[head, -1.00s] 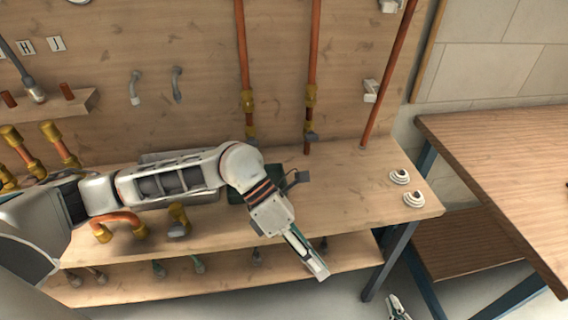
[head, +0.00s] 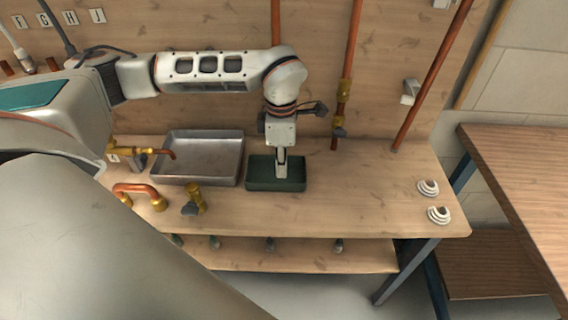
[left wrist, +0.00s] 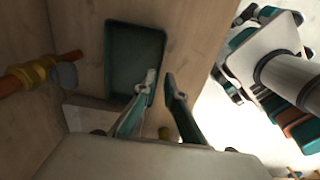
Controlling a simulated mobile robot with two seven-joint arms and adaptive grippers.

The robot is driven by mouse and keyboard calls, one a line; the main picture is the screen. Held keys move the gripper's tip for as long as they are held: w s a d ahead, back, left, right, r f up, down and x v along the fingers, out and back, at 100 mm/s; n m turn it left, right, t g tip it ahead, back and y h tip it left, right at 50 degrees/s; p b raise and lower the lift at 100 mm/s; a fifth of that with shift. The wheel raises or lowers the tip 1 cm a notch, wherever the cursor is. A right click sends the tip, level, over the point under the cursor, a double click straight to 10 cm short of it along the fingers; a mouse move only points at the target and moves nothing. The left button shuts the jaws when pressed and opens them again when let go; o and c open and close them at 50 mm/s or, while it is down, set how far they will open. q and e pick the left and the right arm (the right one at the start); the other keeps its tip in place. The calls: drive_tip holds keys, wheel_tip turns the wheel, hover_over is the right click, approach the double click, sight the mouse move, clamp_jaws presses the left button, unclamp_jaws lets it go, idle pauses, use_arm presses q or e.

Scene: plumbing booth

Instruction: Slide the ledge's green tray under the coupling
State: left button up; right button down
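The green tray (head: 262,186) lies flat on the wooden ledge, right of the grey metal tray. It also shows in the left wrist view (left wrist: 123,50). My left gripper (head: 282,175) points down at the green tray. In the left wrist view, my left gripper (left wrist: 161,76) has its fingers apart, one over the tray and one just outside its near side wall; contact cannot be told. Another pipe is partly hidden behind my left arm.
The grey metal tray (head: 205,180) stands left of the green tray, with a brass tap (head: 128,150) beside it. A bent copper pipe (head: 140,189) and loose valve (head: 194,203) lie in front. White rings (head: 438,214) are at the right; the ledge between is clear.

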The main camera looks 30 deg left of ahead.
sight(282, 185)
use_arm(q)
drive_tip(key=shift+f, duration=3.95)
clamp_jaws()
drive_tip(key=shift+w, duration=0.1)
